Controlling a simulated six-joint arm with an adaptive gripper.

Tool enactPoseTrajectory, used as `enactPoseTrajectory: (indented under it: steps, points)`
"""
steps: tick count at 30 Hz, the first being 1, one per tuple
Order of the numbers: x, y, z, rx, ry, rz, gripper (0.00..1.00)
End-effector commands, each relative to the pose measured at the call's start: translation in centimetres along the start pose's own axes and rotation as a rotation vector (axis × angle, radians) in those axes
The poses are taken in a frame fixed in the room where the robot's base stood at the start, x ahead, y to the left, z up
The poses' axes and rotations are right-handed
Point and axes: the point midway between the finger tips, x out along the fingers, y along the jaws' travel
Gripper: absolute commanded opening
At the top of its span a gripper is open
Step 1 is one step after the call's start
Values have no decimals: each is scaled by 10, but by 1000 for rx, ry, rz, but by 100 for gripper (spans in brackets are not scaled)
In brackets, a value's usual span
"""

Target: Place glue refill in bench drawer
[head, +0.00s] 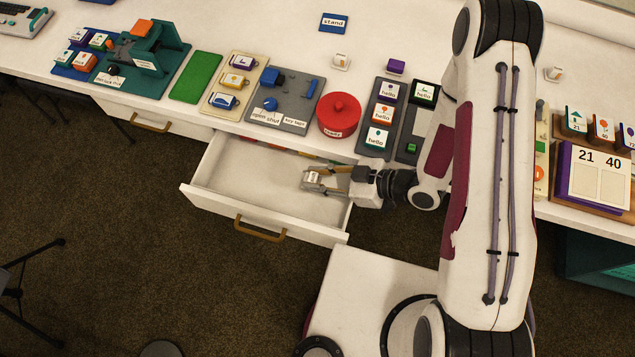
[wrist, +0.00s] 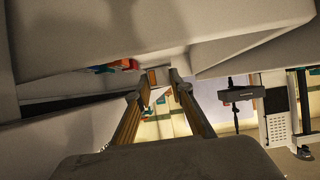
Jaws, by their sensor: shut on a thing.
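The bench drawer (head: 262,193) is pulled open below the white bench top, with a brass handle on its front. My gripper (head: 315,180) reaches in from the right over the drawer's right part. It is shut on a small pale block with a label, which looks like the glue refill (head: 312,175); its writing is too small to read. The block appears within the drawer's outline, but I cannot tell whether it touches the floor. In the wrist view my fingertips (wrist: 163,78) close on a small piece that is mostly hidden, with pale drawer walls around.
Several colourful items lie at the drawer's back (head: 290,150). The drawer's left and middle floor is bare. A red round tin (head: 339,115) and a grey board (head: 275,103) stand on the bench above it. Another drawer (head: 160,118) at left is shut.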

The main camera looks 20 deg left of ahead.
Motion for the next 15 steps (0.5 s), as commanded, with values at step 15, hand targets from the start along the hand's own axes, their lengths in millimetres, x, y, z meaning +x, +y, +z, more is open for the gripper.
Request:
enactPoseTrajectory:
  steps: [15]
  points:
    - [18,-1,33,1,0,-1,4]
